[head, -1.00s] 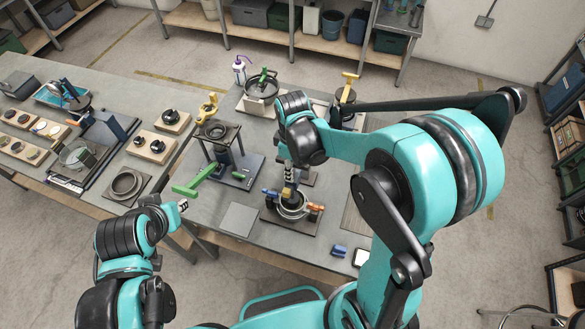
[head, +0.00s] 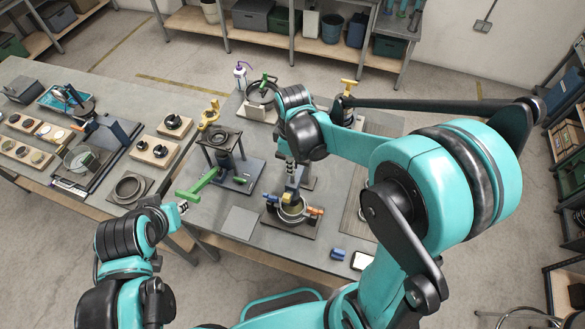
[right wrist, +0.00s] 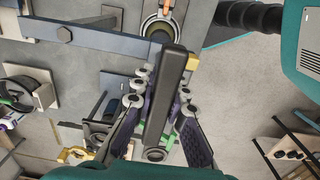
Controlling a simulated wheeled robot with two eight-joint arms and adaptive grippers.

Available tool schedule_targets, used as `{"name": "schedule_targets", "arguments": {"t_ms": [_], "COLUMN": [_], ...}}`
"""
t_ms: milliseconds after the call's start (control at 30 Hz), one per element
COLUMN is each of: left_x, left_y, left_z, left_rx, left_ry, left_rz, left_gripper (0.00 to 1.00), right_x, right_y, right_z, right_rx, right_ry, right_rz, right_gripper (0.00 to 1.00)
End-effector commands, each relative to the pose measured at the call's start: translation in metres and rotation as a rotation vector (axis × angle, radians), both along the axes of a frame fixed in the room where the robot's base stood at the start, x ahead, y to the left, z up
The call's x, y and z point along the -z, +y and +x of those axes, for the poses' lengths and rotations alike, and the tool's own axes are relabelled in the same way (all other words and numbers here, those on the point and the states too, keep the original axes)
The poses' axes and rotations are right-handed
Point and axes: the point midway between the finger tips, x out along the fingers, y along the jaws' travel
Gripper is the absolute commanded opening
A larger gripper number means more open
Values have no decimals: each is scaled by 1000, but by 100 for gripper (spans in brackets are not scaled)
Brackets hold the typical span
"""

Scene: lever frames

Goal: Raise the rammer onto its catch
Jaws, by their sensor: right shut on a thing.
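The rammer (head: 292,196) is a dark upright piece with a yellow part, over a round metal mould (head: 291,213) with orange and blue clamps. My right gripper (head: 291,174) is directly above the mould. In the right wrist view my right gripper (right wrist: 164,92) is shut on a long dark bar of the rammer (right wrist: 172,75), with a yellow piece beside its upper end. The mould (right wrist: 160,27) shows beyond it. The catch cannot be made out. My left gripper (head: 182,207) is beside a green lever (head: 199,186); its fingers are too small to judge.
A black press stand (head: 224,150) stands left of the mould. A round pot with a green handle (head: 261,93) is behind. A grey plate (head: 240,222) lies left of the mould, and a blue block (head: 337,253) lies in front on the right.

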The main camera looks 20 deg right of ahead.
Motion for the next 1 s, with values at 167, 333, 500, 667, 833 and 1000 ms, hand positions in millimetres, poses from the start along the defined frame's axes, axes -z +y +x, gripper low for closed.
{"name": "schedule_targets", "arguments": {"t_ms": [167, 333, 500, 667, 833, 1000], "left_x": [-15, -14, -14, -14, -13, -13], "left_y": [0, 0, 0, 0, 0, 0], "left_z": [0, 0, 0, 0, 0, 0], "left_rx": [0, 0, 0, 0, 0, 0], "left_ry": [0, 0, 0, 0, 0, 0], "left_rz": [0, 0, 0, 0, 0, 0], "left_gripper": [26, 26, 26, 26, 26, 26], "right_x": [-27, -27, -27, -26, -26, -37], "right_y": [0, 0, 0, 0, 0, 0], "right_z": [0, 0, 1, 0, 0, 0], "right_rx": [0, 1, 1, 1, 0, 0], "right_ry": [-1, -1, -2, -1, 0, 0], "right_rz": [0, -1, 0, -1, 0, 0], "right_gripper": [0, 0, 21, 36, 36, 36]}}
